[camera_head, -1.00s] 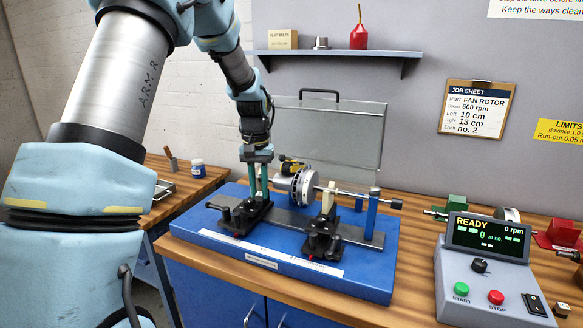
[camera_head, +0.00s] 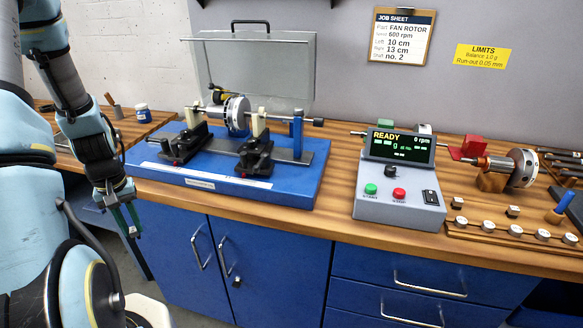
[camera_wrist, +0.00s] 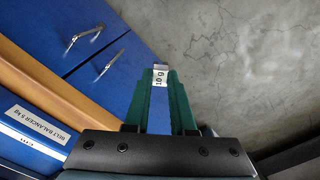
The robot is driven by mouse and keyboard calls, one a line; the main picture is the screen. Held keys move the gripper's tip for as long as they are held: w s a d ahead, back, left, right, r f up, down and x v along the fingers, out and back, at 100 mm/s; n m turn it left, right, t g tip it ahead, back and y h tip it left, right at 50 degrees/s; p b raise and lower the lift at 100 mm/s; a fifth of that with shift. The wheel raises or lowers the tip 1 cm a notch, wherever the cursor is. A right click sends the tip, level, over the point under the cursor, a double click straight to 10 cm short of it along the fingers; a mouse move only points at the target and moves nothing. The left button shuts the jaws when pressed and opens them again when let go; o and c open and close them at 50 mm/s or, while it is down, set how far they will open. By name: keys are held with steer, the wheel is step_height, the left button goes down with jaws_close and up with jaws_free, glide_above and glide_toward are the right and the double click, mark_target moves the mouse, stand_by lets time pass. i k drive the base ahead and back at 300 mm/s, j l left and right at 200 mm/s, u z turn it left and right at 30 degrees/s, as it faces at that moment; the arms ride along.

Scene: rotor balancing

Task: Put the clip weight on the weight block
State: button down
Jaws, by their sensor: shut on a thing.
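My gripper (camera_head: 132,226) hangs low at the left, in front of the bench, with its green fingers pointing down. In the wrist view my gripper (camera_wrist: 160,85) is shut on a small clip weight (camera_wrist: 160,77) marked 10 g. The weight block (camera_head: 498,241) is a wooden strip at the right front of the bench.
The blue belt balancer (camera_head: 285,195) carries a rotor (camera_head: 237,116) on its supports. The grey control box (camera_head: 400,205) stands between it and the weight block. A second shaft with a disc (camera_head: 523,168) rests behind the block. The bench front edge lies beside my gripper.

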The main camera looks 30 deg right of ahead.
mark_target(483, 211)
steer(key=k+l, duration=0.25)
steer(key=l, duration=0.2)
steer(key=k+l, duration=0.25)
steer(key=l, duration=0.2)
steer(key=k+l, duration=0.25)
steer(key=l, duration=0.15)
steer(key=k+l, duration=0.3)
steer(key=l, duration=0.15)
